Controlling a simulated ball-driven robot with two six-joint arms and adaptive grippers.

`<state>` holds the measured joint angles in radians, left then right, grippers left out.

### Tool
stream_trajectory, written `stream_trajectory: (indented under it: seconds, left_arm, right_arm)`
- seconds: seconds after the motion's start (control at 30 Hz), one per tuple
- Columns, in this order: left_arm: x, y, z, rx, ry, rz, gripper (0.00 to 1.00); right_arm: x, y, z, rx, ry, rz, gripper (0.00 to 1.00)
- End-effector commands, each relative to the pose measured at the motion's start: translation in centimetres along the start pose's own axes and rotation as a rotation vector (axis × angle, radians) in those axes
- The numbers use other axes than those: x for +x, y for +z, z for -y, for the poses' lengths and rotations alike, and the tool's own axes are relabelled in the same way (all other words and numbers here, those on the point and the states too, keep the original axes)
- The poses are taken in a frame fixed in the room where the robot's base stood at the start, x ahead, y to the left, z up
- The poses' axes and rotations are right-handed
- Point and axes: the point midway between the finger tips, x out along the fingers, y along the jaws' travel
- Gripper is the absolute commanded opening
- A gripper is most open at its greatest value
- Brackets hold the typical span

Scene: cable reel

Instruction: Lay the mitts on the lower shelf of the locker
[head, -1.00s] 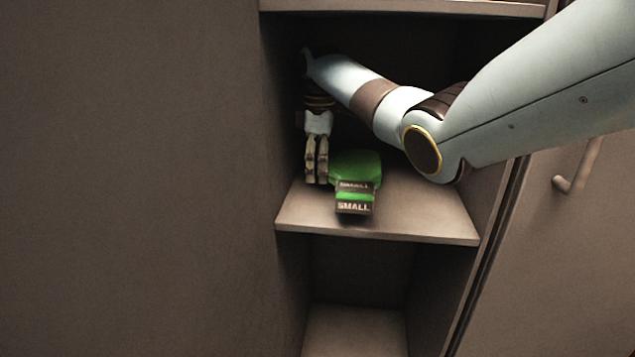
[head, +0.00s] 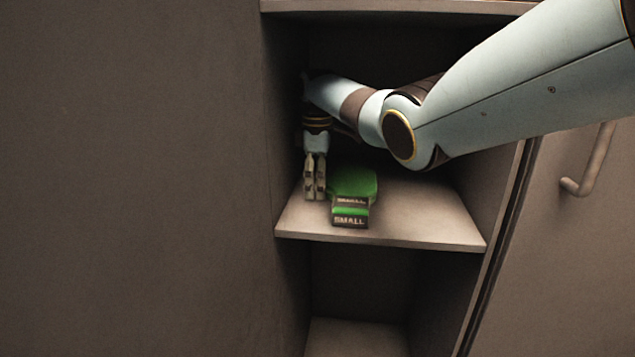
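The green mitts (head: 352,183) lie one on top of the other on a shelf board (head: 420,222) inside the open locker. Their dark cuffs, lettered "SMALL", face the front edge. My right gripper (head: 315,190) points down just left of the mitts, close to the locker's left wall. Its two fingers are together, with nothing visible between them. I cannot tell whether the fingers touch the mitts' side. My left gripper is out of view.
Another board (head: 400,7) is above, and a lower compartment floor (head: 355,338) shows beneath. My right arm crosses the opening from the upper right. A door with a handle (head: 590,165) is at right. The shelf right of the mitts is free.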

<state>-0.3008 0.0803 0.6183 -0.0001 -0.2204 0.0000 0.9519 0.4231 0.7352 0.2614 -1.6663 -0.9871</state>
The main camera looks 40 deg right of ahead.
Motion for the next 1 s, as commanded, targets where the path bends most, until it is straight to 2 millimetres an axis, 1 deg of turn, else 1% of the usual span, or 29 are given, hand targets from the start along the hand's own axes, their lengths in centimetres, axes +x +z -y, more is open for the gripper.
stream_trajectory:
  seconds: [0.03, 0.13, 0.37, 0.43, 0.57, 0.7, 0.8, 0.9, 1.0]
  left_arm:
    - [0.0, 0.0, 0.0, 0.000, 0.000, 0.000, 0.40]
    - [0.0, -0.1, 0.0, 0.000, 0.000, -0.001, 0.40]
    - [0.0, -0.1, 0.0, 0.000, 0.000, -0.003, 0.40]
    - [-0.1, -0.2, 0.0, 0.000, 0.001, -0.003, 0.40]
    - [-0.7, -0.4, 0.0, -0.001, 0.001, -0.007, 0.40]
    - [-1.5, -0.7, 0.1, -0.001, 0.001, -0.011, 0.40]
    - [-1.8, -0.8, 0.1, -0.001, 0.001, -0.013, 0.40]
    - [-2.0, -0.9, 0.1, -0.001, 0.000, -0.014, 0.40]
    - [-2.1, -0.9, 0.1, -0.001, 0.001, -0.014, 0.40]
  right_arm:
    - [0.0, 0.0, 0.0, 0.000, 0.000, 0.000, 0.73]
    - [0.0, 0.0, 0.0, 0.000, 0.000, 0.000, 0.85]
    - [0.0, 0.0, 0.0, 0.000, 0.000, 0.000, 0.85]
    - [-0.3, 0.0, 0.0, 0.000, 0.001, -0.001, 0.85]
    - [-2.1, 0.0, -0.1, 0.000, 0.003, -0.002, 0.85]
    - [-4.8, 0.0, -0.1, 0.001, 0.003, -0.003, 0.85]
    - [-6.4, 0.0, -0.1, 0.001, 0.003, -0.002, 0.85]
    - [-7.4, 0.0, -0.1, 0.001, 0.002, -0.002, 0.85]
    - [-7.8, 0.0, -0.1, 0.001, 0.001, -0.001, 0.85]
